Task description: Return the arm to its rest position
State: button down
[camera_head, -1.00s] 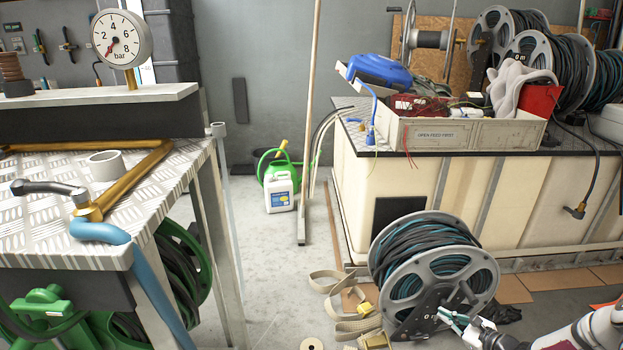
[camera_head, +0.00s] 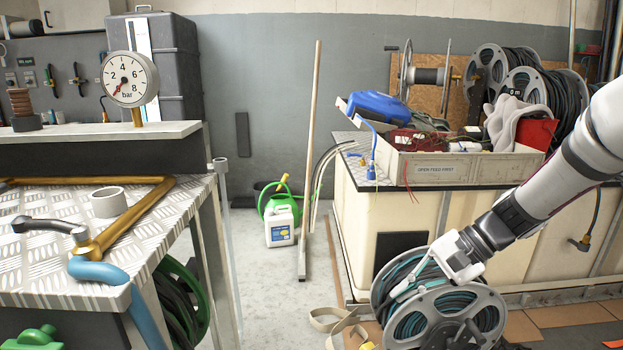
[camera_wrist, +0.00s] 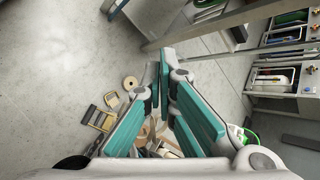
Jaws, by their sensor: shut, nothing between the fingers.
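My arm (camera_head: 575,160) reaches in from the right edge in the head view, sloping down to the left. My gripper (camera_head: 398,294) is at its lower end, pointing down-left, in front of the grey hose reel (camera_head: 445,318) in the picture. I cannot tell whether it touches the reel. In the wrist view my gripper's teal fingers (camera_wrist: 166,75) run close together toward their tips, shut, with nothing held.
A tread-plate bench (camera_head: 50,240) with a pressure gauge (camera_head: 130,78) stands at left. A cream cabinet (camera_head: 395,210) carries an open crate (camera_head: 437,170) and reels. A pole (camera_head: 311,150) and white canister (camera_head: 280,224) stand between.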

jog(key=s+a+r+n+g+h, duration=0.1)
jog(key=s+r+n+h, duration=0.15)
jog(key=s, duration=0.35)
jog(key=s+a+r+n+h, duration=0.1)
jog(key=s+r, duration=0.2)
jog(key=s, duration=0.3)
jog(key=s+a+r+n+g+h, duration=0.1)
jog(key=s+a+r+n, duration=0.15)
jog(key=s, duration=0.45)
jog(key=s+d+n+t+h, duration=0.15)
jog(key=s+d+h, duration=0.35)
jog(key=s, duration=0.9)
notch_tip(320, 180, up, 33)
jog(key=d+t+p, duration=0.1)
jog(key=t+p, duration=0.2)
jog(key=p, duration=2.8)
jog(key=shift+d+n+t, duration=0.15)
jog(key=shift+n+t, duration=0.2)
jog(key=shift+s+y, duration=0.1)
jog(key=shift+y, duration=0.15)
